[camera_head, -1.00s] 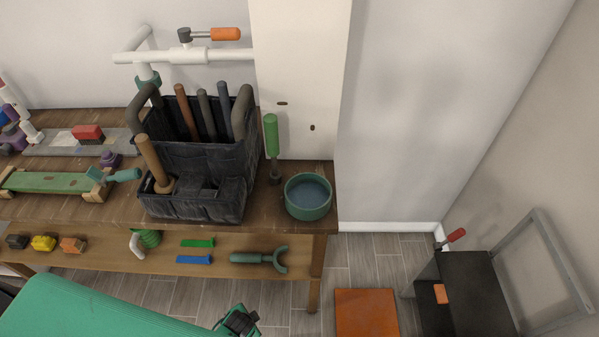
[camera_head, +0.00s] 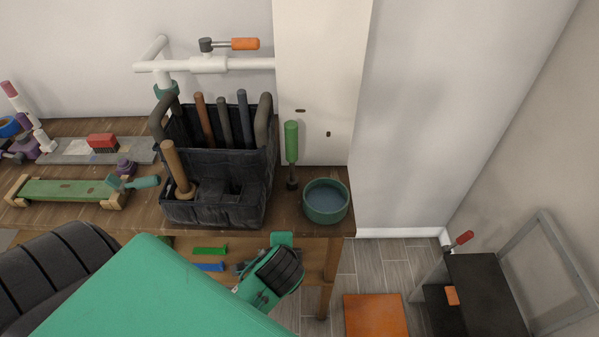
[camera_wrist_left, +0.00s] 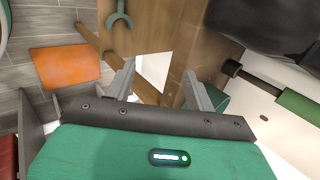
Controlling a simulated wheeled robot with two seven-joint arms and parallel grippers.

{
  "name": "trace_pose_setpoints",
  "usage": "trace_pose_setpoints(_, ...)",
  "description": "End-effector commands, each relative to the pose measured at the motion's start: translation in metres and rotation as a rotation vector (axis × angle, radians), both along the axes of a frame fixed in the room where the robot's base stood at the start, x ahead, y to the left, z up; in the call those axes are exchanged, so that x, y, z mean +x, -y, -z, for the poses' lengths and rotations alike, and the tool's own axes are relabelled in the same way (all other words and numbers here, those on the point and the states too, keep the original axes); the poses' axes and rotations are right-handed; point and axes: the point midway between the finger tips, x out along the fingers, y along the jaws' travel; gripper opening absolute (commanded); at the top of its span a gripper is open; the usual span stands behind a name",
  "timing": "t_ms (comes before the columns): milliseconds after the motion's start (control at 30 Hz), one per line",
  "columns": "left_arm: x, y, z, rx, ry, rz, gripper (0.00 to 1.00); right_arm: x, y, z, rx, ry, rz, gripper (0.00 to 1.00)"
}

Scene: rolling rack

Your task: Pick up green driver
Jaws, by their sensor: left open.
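The green driver (camera_head: 291,142) stands upright on the workbench, green handle up and dark shaft down, in front of the white post and right of the black tool bag. In the left wrist view the driver (camera_wrist_left: 298,105) lies across the right edge, outside the jaws. My left gripper (camera_wrist_left: 160,75) is open, with nothing between its two grey fingers. In the head view my left arm reaches in from the lower left. Its wrist is below and in front of the bench edge, apart from the driver; the fingers are not clear there. My right gripper is not in view.
A teal bowl (camera_head: 326,216) stands right of the driver near the bench corner. The black tool bag (camera_head: 216,207) with several handles stands left. An orange panel (camera_head: 376,316) and a black step stool (camera_head: 487,290) are at right.

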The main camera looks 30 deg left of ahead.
Motion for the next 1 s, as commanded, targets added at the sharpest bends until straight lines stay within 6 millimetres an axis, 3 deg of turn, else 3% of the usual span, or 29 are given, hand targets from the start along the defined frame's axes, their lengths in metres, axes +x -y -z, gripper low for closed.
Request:
trace_pose_setpoints(367,0.040,-0.010,-0.040,0.368,-0.013,0.212,0.55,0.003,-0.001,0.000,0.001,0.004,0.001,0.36)
trace_pose_setpoints(467,0.056,-0.013,-0.062,0.539,-0.034,0.288,0.55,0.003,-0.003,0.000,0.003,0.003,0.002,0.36)
trace_pose_setpoints(700,0.094,-0.014,-0.138,1.094,-0.181,0.450,0.55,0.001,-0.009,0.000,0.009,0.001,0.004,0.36)
trace_pose_setpoints(833,0.105,-0.012,-0.174,1.329,-0.289,0.477,0.55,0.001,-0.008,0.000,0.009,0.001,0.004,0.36)
trace_pose_setpoints(1000,0.110,-0.009,-0.200,1.490,-0.386,0.482,0.55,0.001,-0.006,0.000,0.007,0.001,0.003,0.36)
